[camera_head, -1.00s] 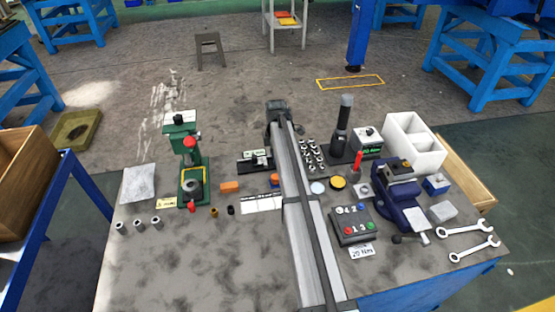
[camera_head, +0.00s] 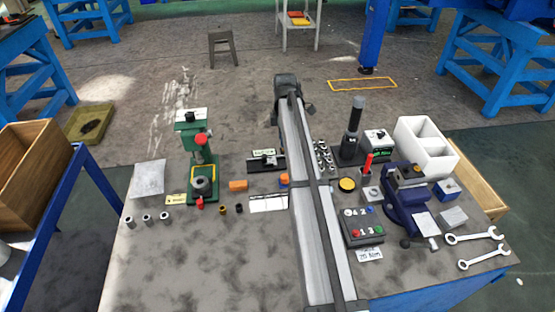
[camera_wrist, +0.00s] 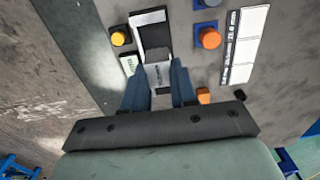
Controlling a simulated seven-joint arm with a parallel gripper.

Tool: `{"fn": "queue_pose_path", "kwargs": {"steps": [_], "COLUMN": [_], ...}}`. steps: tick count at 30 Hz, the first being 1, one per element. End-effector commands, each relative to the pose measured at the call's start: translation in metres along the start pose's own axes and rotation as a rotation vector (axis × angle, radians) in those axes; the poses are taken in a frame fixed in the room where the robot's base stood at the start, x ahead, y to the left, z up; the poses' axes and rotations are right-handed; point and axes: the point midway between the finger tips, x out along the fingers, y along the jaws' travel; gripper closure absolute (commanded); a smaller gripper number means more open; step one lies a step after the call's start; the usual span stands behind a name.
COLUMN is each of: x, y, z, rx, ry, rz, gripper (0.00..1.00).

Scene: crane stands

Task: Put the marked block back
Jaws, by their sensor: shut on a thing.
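My gripper (camera_wrist: 159,88) shows in the wrist view with its two blue fingers shut on a light grey block (camera_wrist: 159,74) that bears dark marks. The marks are too small to read. In the head view a black stand (camera_head: 250,165) with a small label sits left of my arm. My arm hides the gripper and block there.
An orange block (camera_head: 238,185), a white card (camera_head: 268,203) and an orange knob on blue (camera_head: 284,179) lie left of my arm. A green press (camera_head: 195,145) stands farther left. A button box (camera_head: 361,228), a blue vise (camera_head: 405,205) and small metal parts (camera_head: 324,158) are on the right.

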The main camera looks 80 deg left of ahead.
Motion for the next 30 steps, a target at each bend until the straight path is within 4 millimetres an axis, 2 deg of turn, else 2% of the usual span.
{"fn": "queue_pose_path", "kwargs": {"steps": [1, 6, 12, 19, 27, 30], "x": [-0.001, 0.000, 0.003, 0.015, 0.057, 0.066], "y": [-0.013, -0.049, -0.079, -0.087, -0.086, -0.086], "z": [-0.011, -0.048, -0.080, -0.089, -0.089, -0.089], "rx": [-0.003, -0.004, -0.001, 0.000, 0.000, 0.000], "ry": [0.000, 0.000, 0.000, 0.000, 0.000, 0.000], "rz": [0.000, 0.000, 0.000, -0.001, -0.001, -0.001], "gripper": [1.00, 1.00, 1.00, 1.00, 1.00, 1.00]}}
